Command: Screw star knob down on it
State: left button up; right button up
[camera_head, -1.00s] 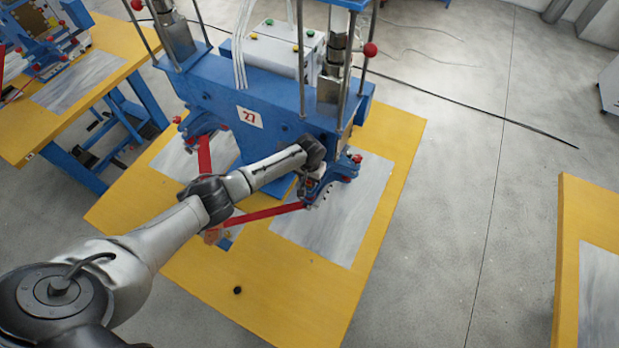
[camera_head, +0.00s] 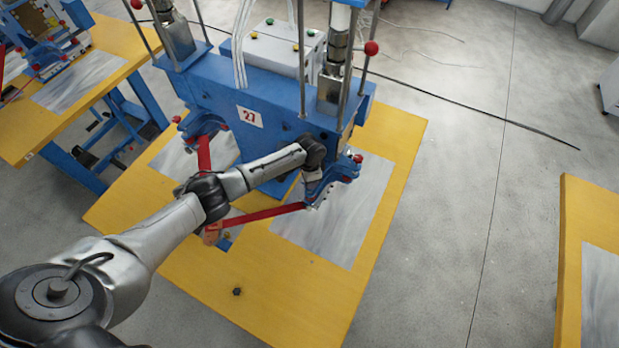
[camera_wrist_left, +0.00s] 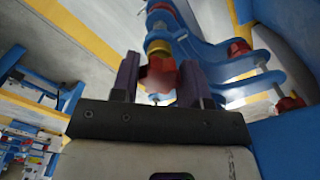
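A red star knob (camera_wrist_left: 158,75) shows in the left wrist view, between the two dark purple fingers of my left gripper (camera_wrist_left: 157,82). The fingers appear closed on its sides. A yellow round part (camera_wrist_left: 158,47) sits just beyond the knob, in line with it, beside the blue clamp bracket (camera_wrist_left: 215,65). I cannot tell whether the knob touches the yellow part. In the head view my left arm reaches over to the right-hand blue bracket (camera_head: 338,178) of the machine. The fingers and knob are mostly hidden there. My right gripper is not in view.
Red bars (camera_head: 265,214) meet in front of my arm. A small black part (camera_head: 237,291) lies near the table's front. More red knobs (camera_wrist_left: 290,103) sit close by the gripper.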

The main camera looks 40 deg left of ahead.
pick_arm(q)
jog(key=o, duration=0.3)
jog(key=shift+o, duration=0.2)
jog(key=shift+r+n+p, duration=0.15)
jog(key=shift+n+p, duration=0.25)
jog(key=n+p, duration=0.3)
jog(key=n, duration=0.1)
jog(key=shift+d+r+n, duration=0.1)
jog(key=shift+d+n, duration=0.05)
jog(key=shift+n, duration=0.25)
jog(key=n+p, duration=0.1)
jog(key=n, duration=0.2)
jog(key=n+p, duration=0.1)
jog(key=n, duration=0.2)
jog(key=shift+n+p, duration=0.3)
jog(key=shift+n, duration=0.1)
jog(key=shift+f+n, duration=0.2)
jog(key=shift+n, duration=0.6)
jog(key=n, duration=0.3)
jog(key=shift+f, duration=0.15)
jog(key=n, duration=0.6)
